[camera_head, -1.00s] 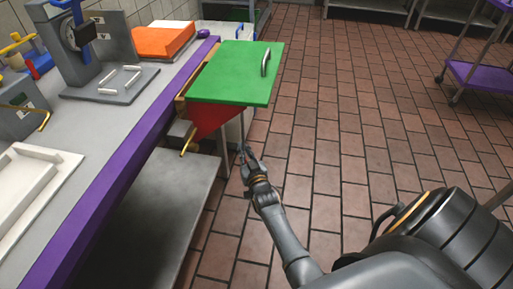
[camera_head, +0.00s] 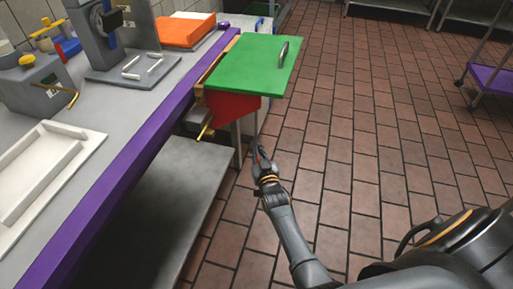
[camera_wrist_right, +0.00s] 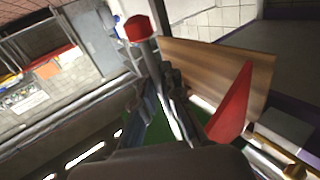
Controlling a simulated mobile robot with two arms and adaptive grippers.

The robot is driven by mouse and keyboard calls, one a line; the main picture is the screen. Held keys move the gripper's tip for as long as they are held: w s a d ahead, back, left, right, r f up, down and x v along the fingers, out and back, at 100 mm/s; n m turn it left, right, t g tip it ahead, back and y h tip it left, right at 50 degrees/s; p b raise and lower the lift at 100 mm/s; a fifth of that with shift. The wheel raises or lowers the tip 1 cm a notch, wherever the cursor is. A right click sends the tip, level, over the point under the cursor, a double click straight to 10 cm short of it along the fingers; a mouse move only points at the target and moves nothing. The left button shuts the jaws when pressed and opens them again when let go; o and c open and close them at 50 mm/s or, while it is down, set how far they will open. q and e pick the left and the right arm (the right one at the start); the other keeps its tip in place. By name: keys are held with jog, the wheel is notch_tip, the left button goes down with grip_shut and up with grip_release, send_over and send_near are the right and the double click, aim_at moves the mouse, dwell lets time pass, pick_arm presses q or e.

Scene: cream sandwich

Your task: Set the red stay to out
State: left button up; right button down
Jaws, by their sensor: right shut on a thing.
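The red stay (camera_head: 232,104) is a red panel under the green flap (camera_head: 250,62), near the counter's purple edge. In the right wrist view the stay (camera_wrist_right: 232,106) shows as a pointed red plate beside a wooden panel (camera_wrist_right: 222,75). My right gripper (camera_head: 262,154) is below the flap's near right corner, over the floor side. The rod's far end is hidden. My left gripper is not in view.
A brass handle (camera_head: 205,129) sticks out below the flap's left side. A metal lower shelf (camera_head: 165,210) lies under the counter. A white tray (camera_head: 75,150) and an orange block (camera_head: 182,28) stand on the counter.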

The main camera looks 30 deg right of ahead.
jog(key=c, duration=1.5)
grip_release()
jog(key=shift+d, duration=0.15)
jog(key=shift+s, duration=0.15)
jog(key=v, duration=1.1)
jog(key=shift+s, duration=0.4)
